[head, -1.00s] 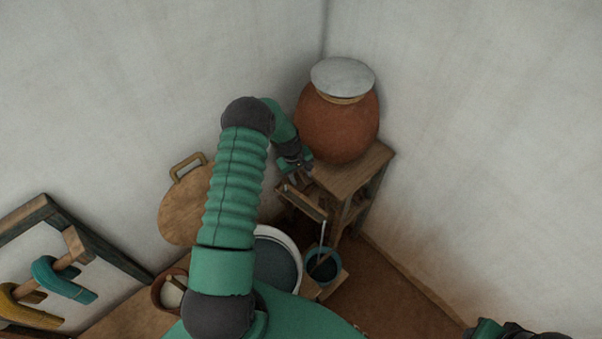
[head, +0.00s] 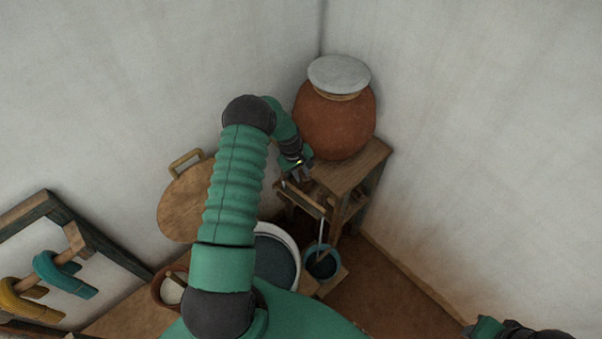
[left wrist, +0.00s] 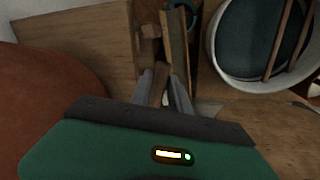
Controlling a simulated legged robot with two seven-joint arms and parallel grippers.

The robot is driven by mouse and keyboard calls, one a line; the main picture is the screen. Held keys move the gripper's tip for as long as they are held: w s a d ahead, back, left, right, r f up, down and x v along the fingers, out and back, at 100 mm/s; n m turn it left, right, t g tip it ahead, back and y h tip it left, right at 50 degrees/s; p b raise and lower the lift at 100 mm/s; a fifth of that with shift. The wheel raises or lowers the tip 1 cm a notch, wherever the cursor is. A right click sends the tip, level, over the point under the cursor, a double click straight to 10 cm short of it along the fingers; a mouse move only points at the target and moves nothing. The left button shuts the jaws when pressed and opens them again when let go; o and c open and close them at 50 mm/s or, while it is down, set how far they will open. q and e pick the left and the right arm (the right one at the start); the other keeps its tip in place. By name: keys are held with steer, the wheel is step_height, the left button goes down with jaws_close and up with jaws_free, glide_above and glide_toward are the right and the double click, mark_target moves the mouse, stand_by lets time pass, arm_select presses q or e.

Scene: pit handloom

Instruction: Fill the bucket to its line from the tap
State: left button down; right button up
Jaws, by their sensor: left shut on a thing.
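The bucket (head: 309,266), small with a teal rim, stands low beside the stand, with dark liquid inside. A thin pale stream (head: 321,232) falls into it from the wooden spout (head: 303,199). I cannot make out its fill line. A large clay jar (head: 335,125) with a pale lid sits on the stand. My left gripper (head: 296,176) is at the spout's near end, below the jar. In the left wrist view its fingers (left wrist: 163,88) are shut on a wooden tap handle (left wrist: 161,72). My right gripper (head: 487,328) shows only partly, bottom right.
The wooden stand (head: 357,171) is in the wall corner. A white-rimmed tub (head: 291,240) of dark liquid is left of the bucket, partly behind my arm. A round wooden lid (head: 182,208) leans on the wall. Yarn hanks (head: 62,275) hang at left. Floor right of the bucket is clear.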

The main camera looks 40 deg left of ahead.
arm_select(q)
steer(key=shift+w+a, duration=0.1)
steer(key=shift+a, duration=0.1)
steer(key=shift+a+r, duration=0.1)
stand_by(0.5)
steer(key=w+n+b, duration=0.1)
steer(key=b, duration=0.1)
steer(key=w+n+b, duration=0.1)
steer(key=n, duration=0.1)
steer(key=shift+w+d+y+b, duration=0.1)
steer(key=shift+d+y+b, duration=0.25)
steer(key=shift+y, duration=0.05)
steer(key=c, duration=1.4)
jaws_free()
steer(key=shift+a, duration=0.1)
steer(key=shift+o, duration=0.8)
steer(key=shift+a, duration=0.1)
steer(key=s+r+b, duration=0.3)
steer(key=r+b, duration=0.1)
steer(key=r, duration=1.1)
steer(key=shift+a+r+b, duration=0.35)
steer(key=shift+r, duration=0.05)
